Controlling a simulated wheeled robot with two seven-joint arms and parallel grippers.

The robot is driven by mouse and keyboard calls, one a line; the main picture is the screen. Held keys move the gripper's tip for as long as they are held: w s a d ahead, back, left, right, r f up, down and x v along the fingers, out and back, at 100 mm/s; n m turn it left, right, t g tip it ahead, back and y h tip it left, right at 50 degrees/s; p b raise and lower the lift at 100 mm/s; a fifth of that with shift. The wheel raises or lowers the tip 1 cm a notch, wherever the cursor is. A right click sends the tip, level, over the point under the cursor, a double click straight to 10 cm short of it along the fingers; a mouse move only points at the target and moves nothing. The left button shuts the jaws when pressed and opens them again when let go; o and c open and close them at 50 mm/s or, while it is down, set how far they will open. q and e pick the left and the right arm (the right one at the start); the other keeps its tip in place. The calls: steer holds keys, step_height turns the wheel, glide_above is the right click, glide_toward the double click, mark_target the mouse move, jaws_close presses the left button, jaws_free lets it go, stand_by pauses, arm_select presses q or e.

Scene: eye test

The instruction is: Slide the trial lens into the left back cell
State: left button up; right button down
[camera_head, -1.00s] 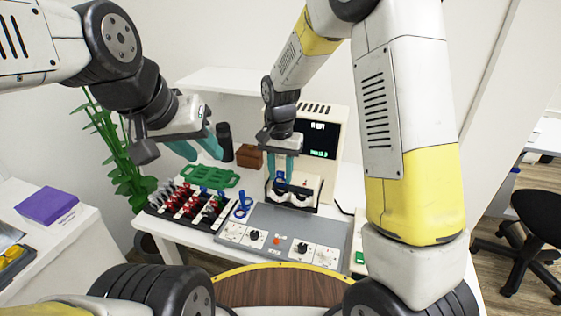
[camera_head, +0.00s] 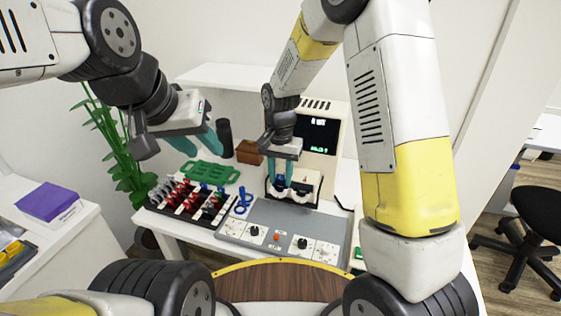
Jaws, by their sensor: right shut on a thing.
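My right gripper (camera_head: 281,184) points down over the left part of a small device (camera_head: 305,187) with a dark frame and cream top. It is shut on the trial lens, which is largely hidden between the teal fingertips; a bit of blue shows there. The fingertips are low at the device's left side. I cannot tell whether the lens is inside a cell or just above it, and the cells are too small to make out. My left gripper (camera_head: 200,146) is open and empty, in the air above the green tray.
A rack (camera_head: 187,200) of red, blue and grey-handled lenses stands at the left, with a green tray (camera_head: 207,172) behind it. A monitor unit (camera_head: 321,130), brown box (camera_head: 249,152) and dark cylinder (camera_head: 224,138) stand behind.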

steer(key=shift+f, duration=0.2)
steer(key=c, duration=0.9)
jaws_free()
steer(key=shift+r, duration=3.9)
steer(key=shift+r, duration=0.1)
